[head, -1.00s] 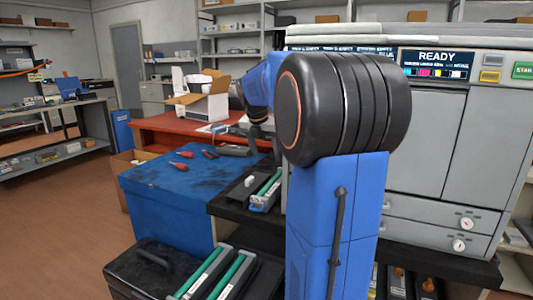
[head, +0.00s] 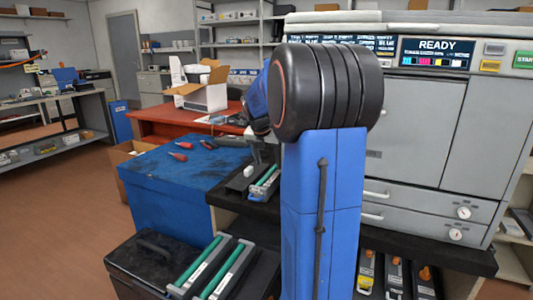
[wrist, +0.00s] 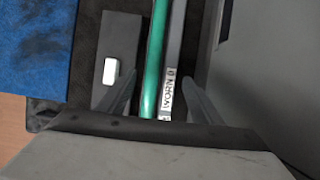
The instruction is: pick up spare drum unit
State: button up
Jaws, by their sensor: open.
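A drum unit with a green roller (head: 264,181) lies on the black ledge in front of the printer; it also shows in the wrist view (wrist: 153,60), with a label reading "WORN D", the rest cut off. My gripper (wrist: 160,85) is open above it, one finger on each side in the picture; contact cannot be told. In the head view my arm hides most of the gripper. Two more green-roller units, a left one (head: 197,262) and a right one (head: 228,270), lie side by side at the bottom; their labels are too small to read.
A grey block with a white piece (wrist: 111,70) sits left of the worn unit. The printer (head: 420,120) stands close on the right. A blue-topped bench (head: 175,175) with red-handled tools is at left. A black case (head: 150,262) stands below it.

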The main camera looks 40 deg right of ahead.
aim_at(271, 173)
jog(key=shift+x, duration=3.95)
jog(key=c, duration=1.2)
